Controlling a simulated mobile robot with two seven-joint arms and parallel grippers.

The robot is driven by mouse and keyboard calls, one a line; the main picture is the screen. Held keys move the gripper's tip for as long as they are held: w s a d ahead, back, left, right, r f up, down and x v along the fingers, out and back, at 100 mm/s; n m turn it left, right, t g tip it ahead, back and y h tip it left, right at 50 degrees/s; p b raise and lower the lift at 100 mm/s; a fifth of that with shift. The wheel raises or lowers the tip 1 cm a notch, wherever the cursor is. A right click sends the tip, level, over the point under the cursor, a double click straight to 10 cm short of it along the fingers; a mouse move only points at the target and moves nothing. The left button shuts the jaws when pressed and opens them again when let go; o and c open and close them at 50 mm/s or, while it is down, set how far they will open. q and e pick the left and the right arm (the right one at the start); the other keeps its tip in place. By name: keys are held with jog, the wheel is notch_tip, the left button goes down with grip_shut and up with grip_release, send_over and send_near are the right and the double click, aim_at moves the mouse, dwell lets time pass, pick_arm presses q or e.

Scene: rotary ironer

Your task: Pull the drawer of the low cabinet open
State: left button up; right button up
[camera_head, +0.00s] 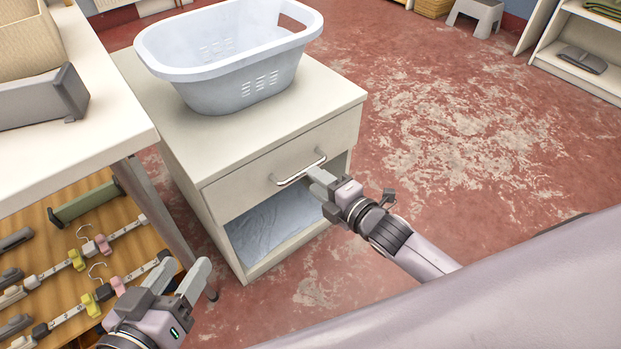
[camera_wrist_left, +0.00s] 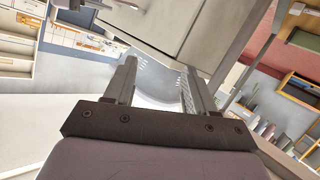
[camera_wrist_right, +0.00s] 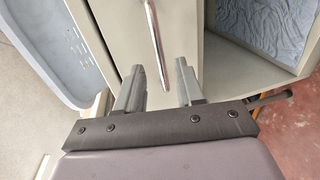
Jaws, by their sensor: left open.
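The low cabinet (camera_head: 183,165) is cream, with a drawer (camera_head: 240,187) at the top of its front that looks shut, flush with the frame. A curved metal handle (camera_head: 288,179) is fixed across the drawer front. My right gripper (camera_head: 314,176) is at the right end of the handle. In the right wrist view the fingers (camera_wrist_right: 158,82) are apart, with the lower end of the handle (camera_wrist_right: 156,45) between or just in front of them; contact cannot be told. My left gripper (camera_head: 188,272) is open and empty, low at the left, away from the cabinet.
A pale blue laundry basket (camera_head: 235,75) stands on the cabinet top. Under the drawer is an open compartment with blue cloth (camera_head: 275,220). A white table (camera_head: 110,140) stands close at the left, above a wooden board with hangers (camera_head: 75,260). Red worn floor (camera_head: 450,130) is free at the right.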

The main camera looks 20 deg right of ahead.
jog(key=shift+b+x, duration=0.55)
jog(key=shift+x, duration=1.25)
grip_shut()
